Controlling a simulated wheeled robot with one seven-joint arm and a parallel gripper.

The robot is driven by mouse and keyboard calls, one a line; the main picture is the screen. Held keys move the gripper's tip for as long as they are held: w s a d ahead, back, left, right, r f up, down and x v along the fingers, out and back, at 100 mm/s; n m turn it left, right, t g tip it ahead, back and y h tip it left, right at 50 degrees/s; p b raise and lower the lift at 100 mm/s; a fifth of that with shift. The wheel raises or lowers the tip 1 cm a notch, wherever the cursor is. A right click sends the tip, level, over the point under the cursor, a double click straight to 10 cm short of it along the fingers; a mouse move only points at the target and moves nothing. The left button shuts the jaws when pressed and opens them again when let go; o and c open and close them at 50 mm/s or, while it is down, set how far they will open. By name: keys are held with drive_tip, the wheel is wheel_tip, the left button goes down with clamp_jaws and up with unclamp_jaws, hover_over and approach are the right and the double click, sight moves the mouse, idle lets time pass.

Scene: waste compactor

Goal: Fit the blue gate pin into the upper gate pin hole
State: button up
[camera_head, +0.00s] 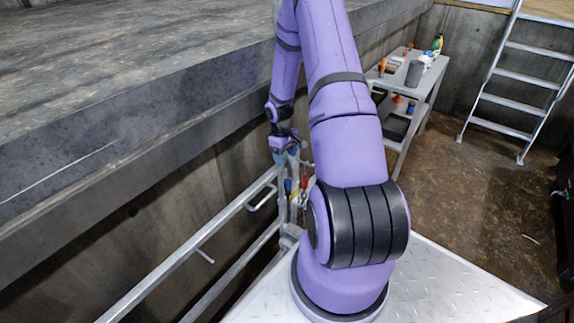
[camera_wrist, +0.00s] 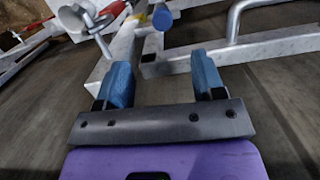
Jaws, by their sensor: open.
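A blue round end (camera_wrist: 162,18), which looks like the head of the blue gate pin, shows at the top middle of the wrist view. A small blue part (camera_head: 288,186) also shows below my gripper in the head view. My gripper (camera_wrist: 163,76) is open and empty, with its blue fingertips on either side of a clear gap. The blue round end lies beyond that gap, apart from both fingers. In the head view my gripper (camera_head: 285,152) is above the end of the metal gate (camera_head: 190,250). I cannot make out the upper gate pin hole.
Grey metal bars (camera_wrist: 280,45) and a post (camera_wrist: 113,62) are close to the fingers. A red part (camera_head: 304,182) hangs near the gate's end. A concrete ledge (camera_head: 130,120) borders the left. A cart (camera_head: 425,88) with bottles and a ladder (camera_head: 512,75) stand behind.

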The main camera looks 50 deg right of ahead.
sight(288, 181)
drive_tip(key=shift+r, duration=0.4)
drive_tip(key=shift+f, duration=0.1)
drive_tip(key=c, duration=0.7)
drive_tip(key=shift+s+f+n, duration=0.1)
drive_tip(key=shift+n, duration=0.3)
drive_tip(key=c, duration=0.4)
drive_tip(key=shift+s+d+f+n, duration=0.15)
drive_tip(key=shift+f+n, duration=0.15)
drive_tip(key=shift+n, duration=0.3)
drive_tip(key=shift+s+a+f+n, duration=0.15)
drive_tip(key=shift+f+n, duration=0.15)
drive_tip(key=shift+n, duration=0.3)
clamp_jaws()
drive_tip(key=n, duration=0.1)
drive_tip(key=f+n, duration=0.1)
drive_tip(key=n, duration=0.1)
drive_tip(key=shift+s+d+f+t, duration=0.1)
drive_tip(key=shift+s+f+t, duration=0.05)
drive_tip(key=shift+s+t, duration=0.15)
drive_tip(key=n, duration=0.2)
drive_tip(key=f+n+t, duration=0.1)
drive_tip(key=n, duration=0.2)
drive_tip(key=shift+w+a+f, duration=0.1)
drive_tip(key=shift+w+a, duration=0.05)
drive_tip(key=shift+a, duration=0.05)
drive_tip(key=shift+f, duration=3)
